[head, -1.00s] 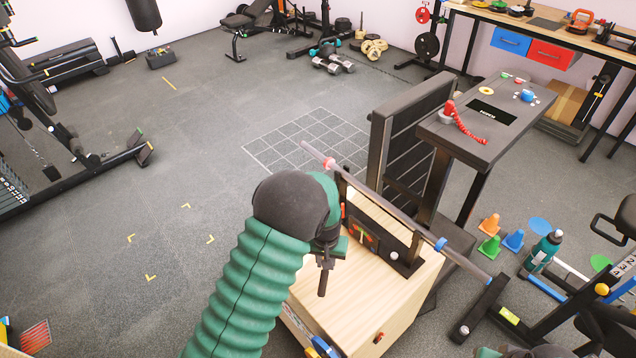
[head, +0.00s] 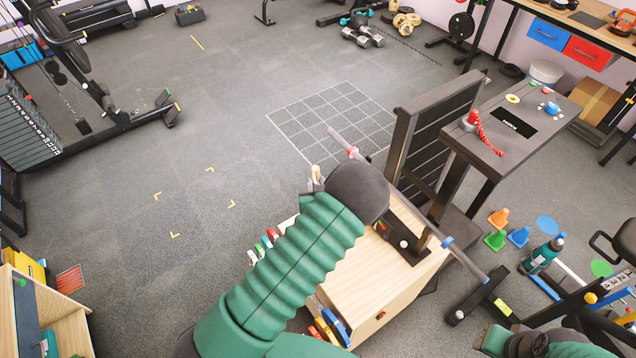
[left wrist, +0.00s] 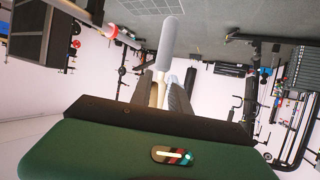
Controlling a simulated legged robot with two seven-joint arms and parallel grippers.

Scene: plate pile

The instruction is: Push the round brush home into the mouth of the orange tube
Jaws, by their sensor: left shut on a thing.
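My left gripper (head: 317,186) is mostly hidden behind my dark wrist in the head view, near the far left side of the wooden box. In the left wrist view, my left gripper (left wrist: 162,92) is shut on the pale handle of the round brush (left wrist: 171,42). The brush's grey cylindrical head sticks out beyond the fingers, free of anything I can see. A small pale piece, probably the brush, shows beside the wrist in the head view. I cannot make out the orange tube or its mouth. Only part of my right arm shows at the lower right; its gripper is out of view.
The wooden box (head: 360,282) stands below my left arm, with coloured items along its sides. A long bar (head: 440,238) crosses above it. A dark bench (head: 497,158) and small cones (head: 498,218) are to the right. The floor at left is largely open.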

